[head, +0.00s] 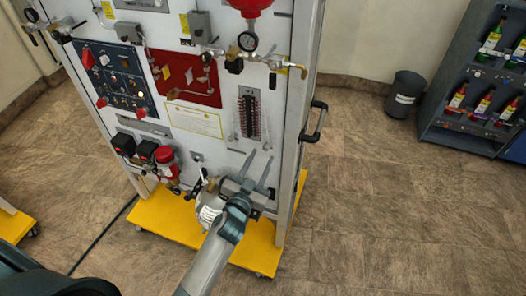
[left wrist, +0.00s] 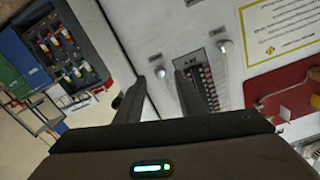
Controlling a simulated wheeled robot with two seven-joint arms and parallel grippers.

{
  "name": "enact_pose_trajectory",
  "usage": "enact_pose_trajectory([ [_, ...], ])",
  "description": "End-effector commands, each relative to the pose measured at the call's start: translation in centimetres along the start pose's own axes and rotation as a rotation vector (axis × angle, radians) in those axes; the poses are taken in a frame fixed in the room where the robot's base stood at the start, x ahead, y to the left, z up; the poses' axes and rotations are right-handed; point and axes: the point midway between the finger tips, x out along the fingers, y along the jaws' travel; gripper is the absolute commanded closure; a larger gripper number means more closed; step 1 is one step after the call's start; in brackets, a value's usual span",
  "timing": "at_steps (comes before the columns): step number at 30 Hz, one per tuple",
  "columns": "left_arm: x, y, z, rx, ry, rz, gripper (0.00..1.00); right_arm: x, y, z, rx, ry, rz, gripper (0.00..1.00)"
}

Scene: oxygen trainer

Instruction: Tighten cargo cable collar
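My left gripper (head: 258,166) is in front of the lower right part of the white trainer panel (head: 215,150). Its two fingers are apart with nothing seen between them; they also show apart in the left wrist view (left wrist: 160,88). In the head view the fingers point up toward a dark terminal strip (head: 248,117). This strip is partly behind a finger in the left wrist view (left wrist: 207,88). A brass fitting (head: 212,185) and a white ribbed part sit just left of the gripper. I cannot make out which part is the cable collar. My right gripper is not in view.
The panel stands on a yellow wheeled base (head: 170,222) and has a black side handle (head: 316,122). A red valve (head: 165,160) is at its lower left. A dark bin (head: 404,94) and a bottle shelf (head: 470,105) stand at right. The floor between is clear.

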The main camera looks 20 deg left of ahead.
Motion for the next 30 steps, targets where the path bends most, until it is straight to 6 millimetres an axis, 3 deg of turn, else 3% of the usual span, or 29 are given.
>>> enact_pose_trajectory([
  [6, 2.3, 0.0, 0.0, 0.001, -0.001, 0.0, 0.65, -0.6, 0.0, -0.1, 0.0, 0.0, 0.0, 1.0],
  [18, 2.8, 0.0, 0.0, 0.001, 0.0, 0.0, 0.65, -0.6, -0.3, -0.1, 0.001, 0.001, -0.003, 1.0],
  [19, 2.8, 0.0, 0.0, 0.001, 0.0, 0.0, 0.67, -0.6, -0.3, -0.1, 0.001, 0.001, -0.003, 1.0],
  [23, 2.8, 0.0, 0.0, 0.001, 0.0, 0.0, 0.98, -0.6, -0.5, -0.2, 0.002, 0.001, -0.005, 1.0],
  [30, 2.8, 0.0, 0.0, 0.004, 0.0, 0.0, 1.0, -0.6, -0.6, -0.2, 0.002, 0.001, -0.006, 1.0],
])
